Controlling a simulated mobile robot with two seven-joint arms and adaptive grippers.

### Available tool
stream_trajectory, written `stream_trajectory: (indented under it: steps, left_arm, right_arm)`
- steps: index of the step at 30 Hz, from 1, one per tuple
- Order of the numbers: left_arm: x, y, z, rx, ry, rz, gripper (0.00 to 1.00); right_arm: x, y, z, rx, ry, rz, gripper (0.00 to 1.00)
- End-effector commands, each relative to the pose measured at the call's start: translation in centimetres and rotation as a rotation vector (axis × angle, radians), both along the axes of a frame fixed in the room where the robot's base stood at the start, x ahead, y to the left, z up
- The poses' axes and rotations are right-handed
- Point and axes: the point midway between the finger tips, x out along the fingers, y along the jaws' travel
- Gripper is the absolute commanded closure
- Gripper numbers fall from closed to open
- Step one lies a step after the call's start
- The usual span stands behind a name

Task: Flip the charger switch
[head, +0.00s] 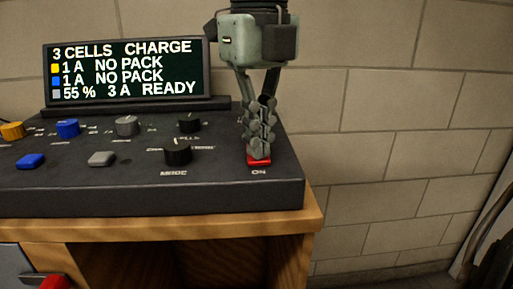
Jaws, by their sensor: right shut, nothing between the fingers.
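The charger (120,195) is a dark box on a wooden bench, with knobs, buttons and a screen. Its red switch (259,162) sits at the right front of the panel, above the label "ON". My right gripper (259,150) points straight down over the red switch, shut and empty. Its fingertips hide the back of the switch; they touch it or are just above it, I cannot tell which. The screen (125,72) reads "3 CELLS CHARGE", two lines of "1 A NO PACK", and "55 % 3 A READY". My left gripper is not in view.
A black "MODE" knob (178,152) stands left of the switch, with another black knob (189,123) behind it. Grey and blue buttons and coloured knobs lie further left. A block wall (400,110) rises behind. The bench edge (250,222) runs along the front.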

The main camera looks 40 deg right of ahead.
Motion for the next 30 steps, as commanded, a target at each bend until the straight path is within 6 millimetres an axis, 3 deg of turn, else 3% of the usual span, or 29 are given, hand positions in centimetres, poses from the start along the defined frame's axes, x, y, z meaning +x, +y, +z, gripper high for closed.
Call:
stream_trajectory:
  steps: [30]
  left_arm:
    - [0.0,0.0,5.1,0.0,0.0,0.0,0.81]
  right_arm:
    - [0.0,0.0,7.1,0.0,0.001,-0.001,1.0]
